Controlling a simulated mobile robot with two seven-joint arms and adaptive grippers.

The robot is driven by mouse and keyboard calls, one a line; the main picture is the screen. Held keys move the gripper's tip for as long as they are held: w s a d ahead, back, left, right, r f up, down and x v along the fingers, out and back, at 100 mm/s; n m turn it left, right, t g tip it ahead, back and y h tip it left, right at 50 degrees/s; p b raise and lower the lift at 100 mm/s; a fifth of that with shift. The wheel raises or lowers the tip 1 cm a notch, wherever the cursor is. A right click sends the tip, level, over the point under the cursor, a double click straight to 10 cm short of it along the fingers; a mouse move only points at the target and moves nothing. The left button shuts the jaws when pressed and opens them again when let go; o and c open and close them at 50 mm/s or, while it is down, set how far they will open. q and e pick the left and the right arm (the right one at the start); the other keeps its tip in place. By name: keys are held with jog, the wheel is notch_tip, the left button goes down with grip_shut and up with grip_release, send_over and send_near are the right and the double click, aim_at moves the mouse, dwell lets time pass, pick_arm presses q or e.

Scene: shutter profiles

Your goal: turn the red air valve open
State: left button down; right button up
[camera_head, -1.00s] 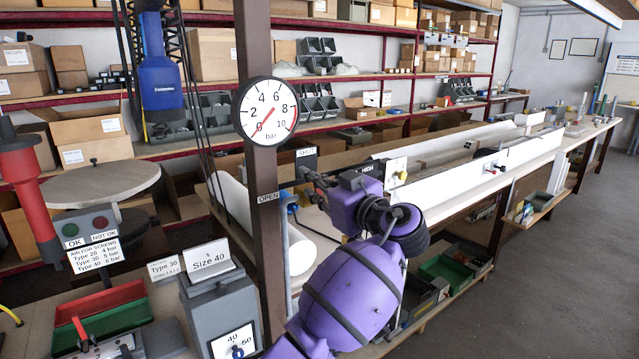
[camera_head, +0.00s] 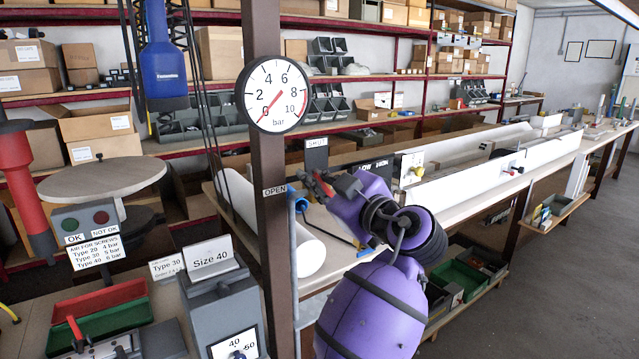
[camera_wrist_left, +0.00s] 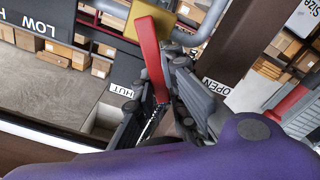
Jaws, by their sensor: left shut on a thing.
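The red air valve lever (camera_wrist_left: 152,55) runs from a yellowish block at the top of the left wrist view down between my finger pads. My left gripper (camera_wrist_left: 158,88) is shut on the lever, one finger on each side. In the head view my left gripper (camera_head: 320,184) is beside the brown post, between the OPEN label (camera_head: 274,190) and the SHUT sign (camera_head: 316,143); the lever is small and mostly covered there. The pressure gauge (camera_head: 272,94) on the post has its red needle at about 0 bar. My right gripper is not in view.
A white roll (camera_head: 300,250) lies on the bench behind. A grey Size 40 box (camera_head: 222,300) stands at the front left. The floor at right is clear.

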pick_arm(q)
jog(key=c, duration=1.8)
grip_release()
jog(key=shift+o, duration=0.2)
jog(key=v, duration=1.2)
jog(key=shift+c, duration=0.3)
